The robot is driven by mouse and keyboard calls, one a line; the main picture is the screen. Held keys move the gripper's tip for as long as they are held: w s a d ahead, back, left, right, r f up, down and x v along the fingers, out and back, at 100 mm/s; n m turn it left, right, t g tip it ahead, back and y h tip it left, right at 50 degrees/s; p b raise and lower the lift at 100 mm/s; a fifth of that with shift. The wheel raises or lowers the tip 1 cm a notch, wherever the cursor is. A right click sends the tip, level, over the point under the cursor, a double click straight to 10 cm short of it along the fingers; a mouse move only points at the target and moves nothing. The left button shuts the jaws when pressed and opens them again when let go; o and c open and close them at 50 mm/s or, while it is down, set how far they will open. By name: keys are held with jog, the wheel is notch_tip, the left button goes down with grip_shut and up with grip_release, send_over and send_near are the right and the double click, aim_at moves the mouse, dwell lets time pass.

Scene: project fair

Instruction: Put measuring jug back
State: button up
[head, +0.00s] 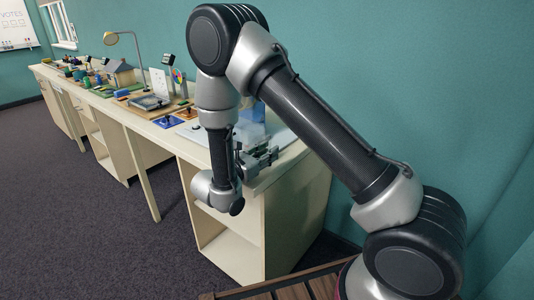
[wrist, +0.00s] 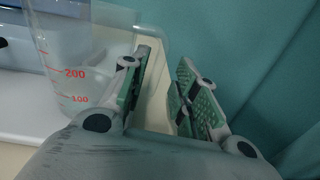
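The measuring jug (wrist: 75,75) is clear, with red marks reading 200 and 100. It stands upright at the left of the wrist view, partly cut off by the top edge. Its translucent handle (wrist: 155,30) reaches right, near the tips of my fingers. My gripper (wrist: 168,85) is open, with a visible gap between its green-padded fingers. The left finger is beside the jug; I cannot tell if it touches. In the head view my gripper (head: 262,157) is low over the near end of the counter, and the jug is hard to make out behind it.
The jug stands on a pale tray-like surface (wrist: 20,118). A teal wall (wrist: 260,60) is close on the right. The long cream counter (head: 160,130) carries a desk lamp (head: 128,38), a model house (head: 119,73) and several small items farther left. The dark carpet (head: 80,210) is clear.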

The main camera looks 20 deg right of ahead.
jog(key=shift+r, duration=0.1)
jog(key=shift+s+a, duration=0.15)
jog(key=shift+a, duration=0.1)
jog(key=v, duration=1.1)
jog(key=shift+s+a, duration=0.15)
jog(key=s+d+r+m+g+y, duration=0.1)
jog(key=s+d+r+m+g, duration=0.3)
jog(key=d, duration=0.3)
jog(key=s+d+r+m+g+y, duration=0.1)
jog(key=d+r+m+g+y, duration=0.1)
jog(key=d+r+m+g, duration=0.25)
jog(key=s+d+r+m+g+y, duration=0.1)
jog(key=s+d+r+m+g, duration=0.25)
jog(key=d, duration=0.55)
jog(key=s+d+r+m+t+y, duration=0.2)
jog(key=s+r+m+t+y, duration=0.1)
jog(key=s+r+m+y, duration=0.1)
jog(key=s+d+r+m+t+y, duration=0.2)
jog(key=s+m+y, duration=0.5)
jog(key=s, duration=0.4)
notch_tip(320, 180, up, 2)
jog(key=shift+s+d+r+m+t, duration=0.1)
jog(key=shift+s+d+m+t, duration=0.1)
jog(key=shift+m+t, duration=0.45)
